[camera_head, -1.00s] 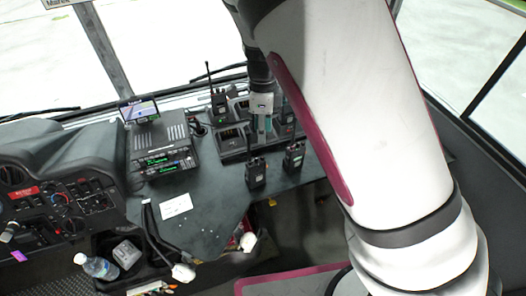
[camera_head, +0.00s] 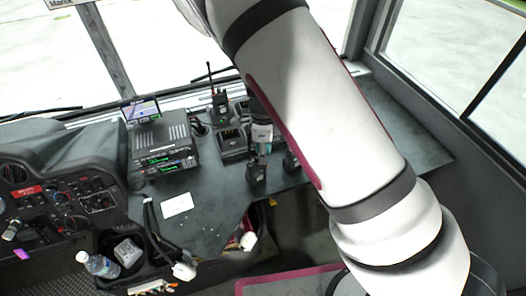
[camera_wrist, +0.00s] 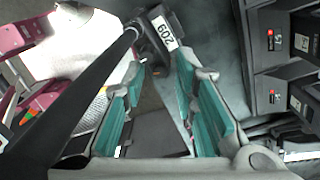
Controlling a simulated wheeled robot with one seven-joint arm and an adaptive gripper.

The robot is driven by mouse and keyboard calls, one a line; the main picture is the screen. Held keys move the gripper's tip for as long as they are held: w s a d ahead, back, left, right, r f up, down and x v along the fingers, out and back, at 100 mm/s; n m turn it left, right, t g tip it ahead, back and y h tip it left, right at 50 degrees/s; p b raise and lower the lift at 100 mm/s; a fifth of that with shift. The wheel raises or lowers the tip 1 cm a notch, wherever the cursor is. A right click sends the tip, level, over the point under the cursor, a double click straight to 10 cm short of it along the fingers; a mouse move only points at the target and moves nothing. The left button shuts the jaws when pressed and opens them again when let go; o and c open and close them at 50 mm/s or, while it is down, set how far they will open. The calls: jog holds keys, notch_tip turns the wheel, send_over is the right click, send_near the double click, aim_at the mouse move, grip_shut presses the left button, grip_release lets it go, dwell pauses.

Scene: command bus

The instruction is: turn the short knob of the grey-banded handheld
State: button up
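My gripper (camera_wrist: 158,108) is open in the wrist view, with teal pads apart and nothing clearly held between them. A black handheld with a white "209" label (camera_wrist: 165,33) stands beyond the fingertips; its long black antenna (camera_wrist: 75,90) runs down left across the view, past the left finger. A pale ring shows at the antenna's base; I cannot tell if it is the grey band. The short knob is not clear. In the head view my gripper (camera_head: 262,150) is just above a black handheld (camera_head: 256,176) near the desk edge. Another handheld (camera_head: 291,162) is mostly hidden by my arm.
A charger dock (camera_head: 233,143) stands behind, with another handheld (camera_head: 219,104) upright behind it. Charger slots with red lights (camera_wrist: 271,40) lie right in the wrist view. A radio console (camera_head: 163,145) is at left.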

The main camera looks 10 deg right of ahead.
grip_shut()
jog(key=n, duration=0.4)
jog(key=shift+n, duration=0.4)
jog(key=shift+o, duration=1.9)
grip_release()
notch_tip(320, 180, up, 12)
jog(key=shift+w, duration=0.25)
jog(key=shift+r, duration=0.1)
